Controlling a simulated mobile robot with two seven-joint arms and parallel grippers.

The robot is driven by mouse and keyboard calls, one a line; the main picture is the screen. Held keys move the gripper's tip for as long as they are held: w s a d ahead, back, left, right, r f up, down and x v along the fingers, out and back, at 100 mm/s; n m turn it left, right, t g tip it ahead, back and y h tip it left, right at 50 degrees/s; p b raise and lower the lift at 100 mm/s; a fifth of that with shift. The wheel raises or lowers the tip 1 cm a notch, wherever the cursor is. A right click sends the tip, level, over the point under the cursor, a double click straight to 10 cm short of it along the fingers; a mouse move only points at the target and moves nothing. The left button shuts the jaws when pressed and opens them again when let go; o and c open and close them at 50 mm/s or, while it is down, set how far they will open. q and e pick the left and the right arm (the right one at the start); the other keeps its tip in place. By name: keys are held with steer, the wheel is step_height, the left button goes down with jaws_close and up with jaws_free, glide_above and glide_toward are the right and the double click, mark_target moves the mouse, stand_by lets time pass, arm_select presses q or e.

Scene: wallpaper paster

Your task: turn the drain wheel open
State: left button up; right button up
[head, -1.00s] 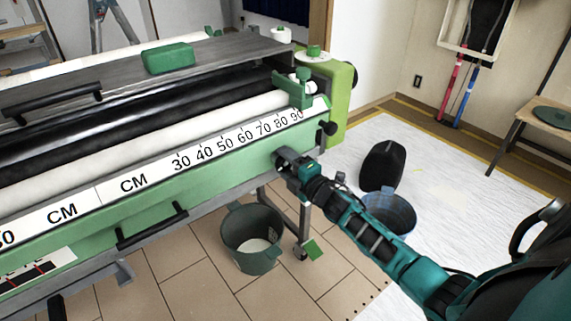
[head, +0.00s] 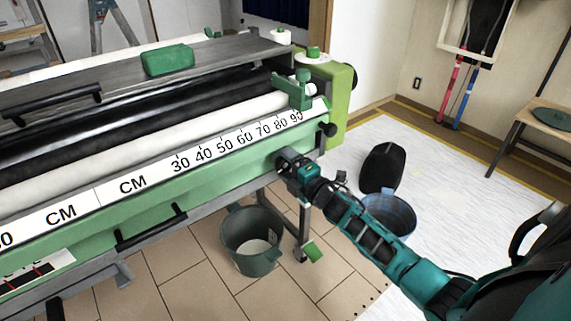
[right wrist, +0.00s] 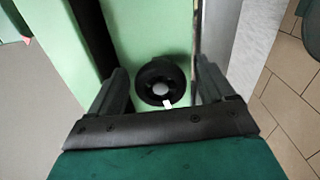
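The drain wheel (right wrist: 160,82) is a small black round knob with a pale centre and a white mark at its lower edge. It sits on the green side of the pasting machine (head: 220,170) in the right wrist view. My right gripper (right wrist: 161,70) is open, with one finger on each side of the wheel and gaps between fingers and wheel. In the head view my right gripper (head: 287,162) is at the machine's front right face, under the ruler's right end. It hides the wheel there. My left gripper is not in view.
A dark green bucket (head: 250,245) stands on the floor below the gripper. A blue bucket (head: 388,214) and a black rounded object (head: 381,168) are to the right. A black knob (head: 329,129) sticks out at the machine's corner. White sheeting (head: 450,180) covers the right floor.

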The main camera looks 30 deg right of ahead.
steer(key=shift+s, duration=0.3)
arm_select(q)
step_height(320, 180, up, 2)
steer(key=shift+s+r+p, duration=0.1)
steer(key=shift+p, duration=1)
arm_select(e)
steer(key=s, duration=1.2)
steer(key=shift+s+d, duration=0.15)
steer(key=shift+d, duration=0.3)
